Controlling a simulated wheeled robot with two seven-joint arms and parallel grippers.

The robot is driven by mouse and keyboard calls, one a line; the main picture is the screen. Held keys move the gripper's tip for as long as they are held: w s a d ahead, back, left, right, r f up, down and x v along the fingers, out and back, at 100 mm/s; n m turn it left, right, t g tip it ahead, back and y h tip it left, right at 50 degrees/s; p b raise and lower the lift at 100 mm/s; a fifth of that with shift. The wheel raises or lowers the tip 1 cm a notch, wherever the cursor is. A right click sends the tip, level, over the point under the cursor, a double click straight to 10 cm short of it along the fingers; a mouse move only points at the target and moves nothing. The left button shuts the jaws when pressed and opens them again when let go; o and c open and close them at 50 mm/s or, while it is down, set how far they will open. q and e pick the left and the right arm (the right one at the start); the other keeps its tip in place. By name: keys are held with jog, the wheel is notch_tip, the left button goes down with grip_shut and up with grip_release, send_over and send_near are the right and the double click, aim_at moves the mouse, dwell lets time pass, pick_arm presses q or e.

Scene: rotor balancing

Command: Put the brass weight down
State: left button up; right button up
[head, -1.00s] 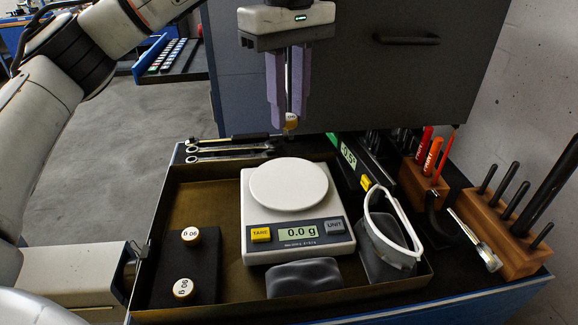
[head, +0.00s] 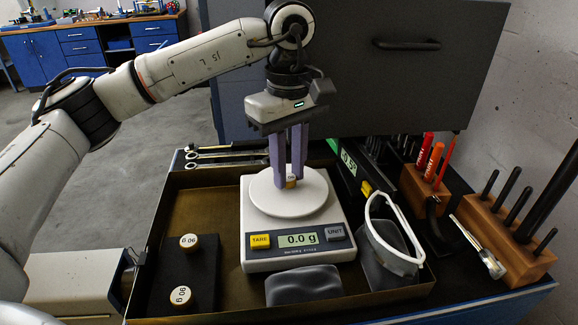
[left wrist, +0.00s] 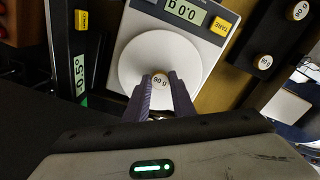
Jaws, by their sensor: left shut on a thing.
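My left gripper (head: 290,183) is shut on the brass weight (head: 291,182), a small cylinder with a white top marked 90 g. It holds the weight over the round white pan (head: 268,203) of the scale. In the left wrist view the weight (left wrist: 160,81) sits between the fingertips, in front of the pan (left wrist: 135,68). The scale's display (head: 298,239) reads 0.0 g. I cannot tell whether the weight touches the pan. My right gripper is not in view.
Two similar weights (head: 189,242) (head: 181,296) stand on a dark block at the left of the tray (head: 165,215). A wooden tool holder (head: 500,235) stands at right.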

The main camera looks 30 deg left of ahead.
aim_at(289, 178)
pick_arm(q)
jog(key=shift+f, duration=0.15)
jog(key=o, duration=1)
notch_tip(289, 178, up, 12)
jog(key=shift+r+p, duration=0.2)
jog(key=shift+p, duration=0.25)
